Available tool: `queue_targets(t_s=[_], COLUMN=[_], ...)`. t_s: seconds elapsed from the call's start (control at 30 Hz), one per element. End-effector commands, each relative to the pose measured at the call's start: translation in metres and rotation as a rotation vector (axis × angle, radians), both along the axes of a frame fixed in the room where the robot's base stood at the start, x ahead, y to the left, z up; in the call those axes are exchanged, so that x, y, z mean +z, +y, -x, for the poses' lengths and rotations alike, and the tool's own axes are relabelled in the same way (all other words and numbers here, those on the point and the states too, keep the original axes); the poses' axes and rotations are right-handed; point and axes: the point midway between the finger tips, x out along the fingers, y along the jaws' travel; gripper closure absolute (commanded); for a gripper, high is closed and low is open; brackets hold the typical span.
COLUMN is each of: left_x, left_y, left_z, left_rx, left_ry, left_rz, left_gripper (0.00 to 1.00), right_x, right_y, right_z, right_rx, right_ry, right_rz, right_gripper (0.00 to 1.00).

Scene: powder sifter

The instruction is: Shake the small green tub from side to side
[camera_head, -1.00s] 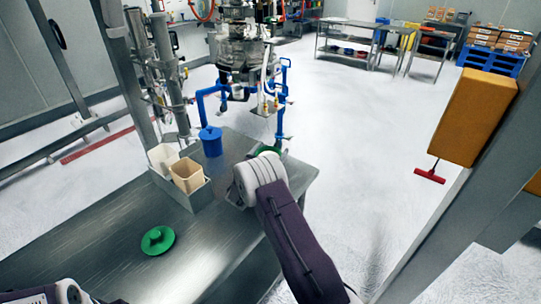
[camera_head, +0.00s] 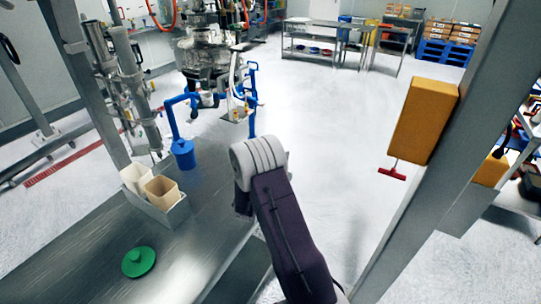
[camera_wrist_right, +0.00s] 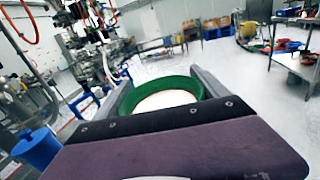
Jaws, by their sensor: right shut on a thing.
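The small green tub (camera_wrist_right: 162,93) shows in the right wrist view, open at the top, with white powder inside. My right gripper (camera_wrist_right: 160,82) is shut on it, one finger on each side of its rim. The tub is hidden behind my right arm in the head view. A round green lid (camera_head: 138,262) with a knob lies on the steel table at the lower left of the head view. My left gripper is not in view.
On the steel table (camera_head: 185,245), a metal tray (camera_head: 181,212) holds a white and a tan container (camera_head: 161,190). A blue lidded tub (camera_head: 183,155) stands behind them; it also shows in the right wrist view (camera_wrist_right: 38,148). Processing machinery (camera_head: 207,58) stands beyond. Open floor lies right of my arm.

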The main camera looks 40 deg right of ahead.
Motion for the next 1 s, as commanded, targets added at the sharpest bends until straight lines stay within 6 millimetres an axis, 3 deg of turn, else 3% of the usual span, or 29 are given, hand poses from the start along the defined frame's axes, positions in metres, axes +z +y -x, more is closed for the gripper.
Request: queue_targets(t_s=[0.4, 1.0], left_x=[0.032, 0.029], left_y=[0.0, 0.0], left_z=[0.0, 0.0], left_rx=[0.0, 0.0], left_ry=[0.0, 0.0], left_rz=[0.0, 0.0], left_gripper=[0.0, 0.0], right_x=[0.05, 0.049], right_y=[0.0, 0.008], right_z=[0.0, -0.001], right_rx=[0.0, 0.002], right_ry=[-0.003, -0.003], right_rz=[0.001, 0.002], right_gripper=[0.89, 0.89])
